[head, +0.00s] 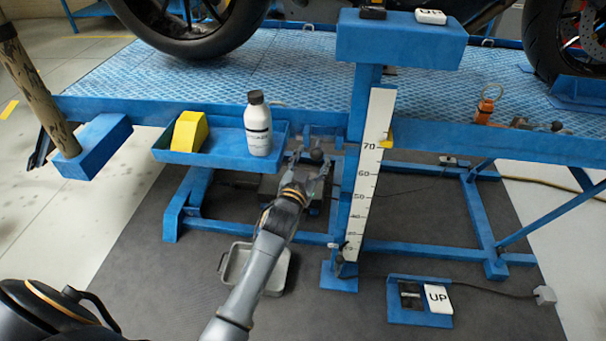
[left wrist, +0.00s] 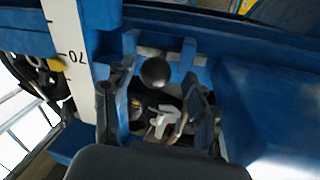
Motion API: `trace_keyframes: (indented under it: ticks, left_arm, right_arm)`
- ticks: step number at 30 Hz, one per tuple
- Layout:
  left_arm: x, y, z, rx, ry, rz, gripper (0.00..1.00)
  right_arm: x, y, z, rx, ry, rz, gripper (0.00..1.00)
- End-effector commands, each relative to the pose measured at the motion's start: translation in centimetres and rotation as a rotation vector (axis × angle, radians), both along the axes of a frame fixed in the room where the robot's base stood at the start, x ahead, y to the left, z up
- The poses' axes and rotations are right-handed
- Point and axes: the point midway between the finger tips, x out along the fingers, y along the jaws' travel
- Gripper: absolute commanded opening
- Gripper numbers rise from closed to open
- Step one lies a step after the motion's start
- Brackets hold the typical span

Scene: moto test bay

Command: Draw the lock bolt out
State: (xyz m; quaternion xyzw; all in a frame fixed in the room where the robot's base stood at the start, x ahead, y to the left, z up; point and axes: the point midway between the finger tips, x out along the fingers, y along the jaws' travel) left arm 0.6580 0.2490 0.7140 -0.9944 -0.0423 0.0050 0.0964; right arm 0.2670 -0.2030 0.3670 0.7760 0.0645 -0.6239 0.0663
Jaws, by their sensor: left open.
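The lock bolt shows as a dark round knob (left wrist: 156,71) in front of a blue bracket with a grey bar, near the upper middle of the left wrist view. In the head view the knob (head: 317,155) sits under the lift table's edge, just left of the scale post. My left gripper (head: 308,172) reaches up to it from below. In the left wrist view the left gripper (left wrist: 156,103) is open, its fingers apart on either side below the knob. I cannot tell if either finger touches it. My right gripper is not in view.
The white scale post (head: 366,180) stands close on the right. A blue tray (head: 225,158) with a white bottle (head: 258,125) and a yellow block (head: 189,131) is on the left. A grey pan (head: 276,273) and an UP pedal (head: 438,299) are on the floor.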

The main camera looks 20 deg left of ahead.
Motion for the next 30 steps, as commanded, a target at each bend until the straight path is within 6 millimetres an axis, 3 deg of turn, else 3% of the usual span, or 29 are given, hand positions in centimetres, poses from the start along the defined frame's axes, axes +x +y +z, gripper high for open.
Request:
trace_keyframes:
  ticks: [6,12,18,30]
  left_arm:
    - [-5.0,-0.4,-0.1,0.0,0.002,0.0,0.57]
    - [-8.2,-0.5,-0.1,0.0,0.002,0.002,0.57]
    - [-9.5,-0.6,0.0,0.0,0.001,0.002,0.57]
    - [-9.5,-0.6,0.0,0.0,0.0,0.003,0.57]
  right_arm:
    - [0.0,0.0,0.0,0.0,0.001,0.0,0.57]
    - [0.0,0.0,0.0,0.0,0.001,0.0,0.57]
    - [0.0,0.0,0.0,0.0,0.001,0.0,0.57]
    - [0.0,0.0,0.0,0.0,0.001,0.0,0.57]
